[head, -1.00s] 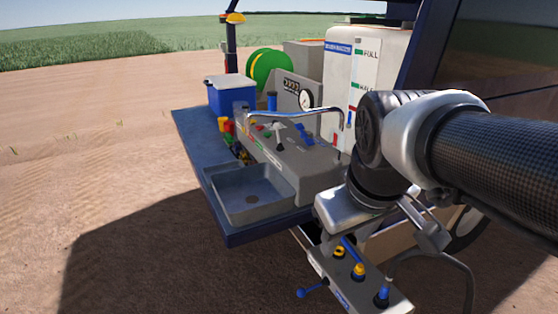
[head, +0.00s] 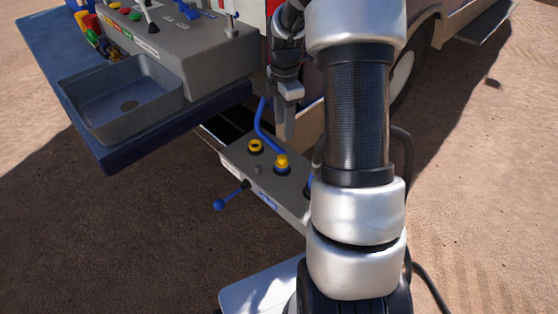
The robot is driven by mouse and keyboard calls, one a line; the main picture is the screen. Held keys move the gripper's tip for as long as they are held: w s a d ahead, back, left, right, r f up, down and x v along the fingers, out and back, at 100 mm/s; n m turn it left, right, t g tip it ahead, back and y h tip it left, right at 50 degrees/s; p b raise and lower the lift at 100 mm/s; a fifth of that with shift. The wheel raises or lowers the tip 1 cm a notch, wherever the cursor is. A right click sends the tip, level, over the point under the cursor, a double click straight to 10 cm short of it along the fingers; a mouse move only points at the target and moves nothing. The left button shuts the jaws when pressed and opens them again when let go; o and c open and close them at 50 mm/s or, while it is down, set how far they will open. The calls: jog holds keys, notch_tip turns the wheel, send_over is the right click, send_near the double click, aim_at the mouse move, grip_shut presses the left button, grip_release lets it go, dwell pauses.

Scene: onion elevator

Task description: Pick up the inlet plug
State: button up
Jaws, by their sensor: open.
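A grey fitting block (head: 285,198) sits low beside the vehicle. On its top are a yellow ring with a dark centre (head: 256,147) and a yellow plug-like cap on a blue base (head: 281,163). A dark and blue fitting (head: 309,187) is partly hidden by my arm. Which of these is the inlet plug I cannot tell for certain; the yellow cap looks most like a plug. My gripper (head: 285,130) points down above the back of the block, open, with nothing seen in it. The fingers overlap in this view, so their gap is hard to see.
A blue bent lever (head: 264,125) rises close to my gripper's left. A blue-knobbed handle (head: 222,203) sticks out from the block's front. The blue table's edge (head: 178,138) with a grey sink (head: 120,100) is at upper left. A wheel (head: 402,75) stands behind my arm.

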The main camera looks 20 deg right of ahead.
jog(key=b, duration=0.2)
send_over(281, 157)
jog(key=f, duration=0.8)
jog(key=shift+s+d, duration=0.1)
jog(key=shift+d, duration=0.25)
jog(key=f, duration=0.3)
jog(key=f+b, duration=0.1)
jog(key=f, duration=0.1)
jog(key=shift+a, duration=0.35)
grip_shut()
